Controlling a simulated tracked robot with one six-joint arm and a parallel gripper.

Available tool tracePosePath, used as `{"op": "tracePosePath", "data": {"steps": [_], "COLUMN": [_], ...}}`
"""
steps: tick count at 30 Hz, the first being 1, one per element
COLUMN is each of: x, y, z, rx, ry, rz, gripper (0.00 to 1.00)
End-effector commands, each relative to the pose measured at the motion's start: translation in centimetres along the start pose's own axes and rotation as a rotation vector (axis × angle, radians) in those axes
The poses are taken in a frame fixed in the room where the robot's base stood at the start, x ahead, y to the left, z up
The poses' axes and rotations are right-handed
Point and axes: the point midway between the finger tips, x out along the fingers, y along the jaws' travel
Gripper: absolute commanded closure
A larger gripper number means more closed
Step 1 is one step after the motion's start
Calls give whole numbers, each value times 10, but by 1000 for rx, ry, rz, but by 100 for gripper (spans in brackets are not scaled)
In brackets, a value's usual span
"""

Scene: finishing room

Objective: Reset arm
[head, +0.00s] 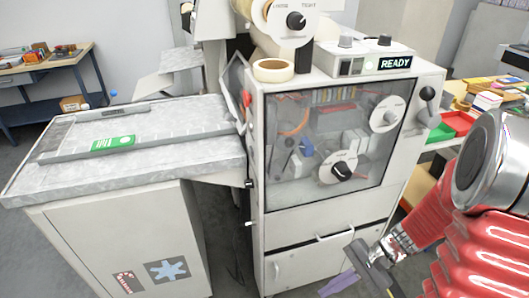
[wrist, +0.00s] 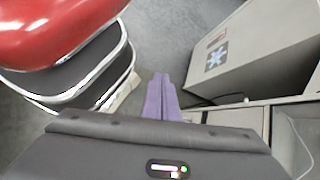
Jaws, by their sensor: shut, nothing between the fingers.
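My gripper (head: 338,286) hangs low at the bottom right of the head view, in front of the lower doors of the white machine (head: 310,229). Its purple fingers also show in the wrist view (wrist: 160,78), pressed together with nothing between them. They point down toward the grey floor. My red arm comes in from the right edge and is bent downward. The gripper appears apart from the machine's front.
The machine has a clear window, knobs and a READY display (head: 395,63). A tape roll (head: 273,70) sits on top. A grey feed table (head: 70,180) stands left. A workbench (head: 40,66) is at back left. A cluttered table with a red bin (head: 463,122) stands right, behind my arm.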

Motion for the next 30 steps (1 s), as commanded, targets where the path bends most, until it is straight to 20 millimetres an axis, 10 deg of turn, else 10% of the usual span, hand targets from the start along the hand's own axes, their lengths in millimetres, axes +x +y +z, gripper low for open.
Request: {"op": "tracePosePath", "data": {"steps": [30], "x": [-92], "y": [3], "z": [56], "rx": [-572], "ry": [490], "rz": [372], "gripper": [100]}}
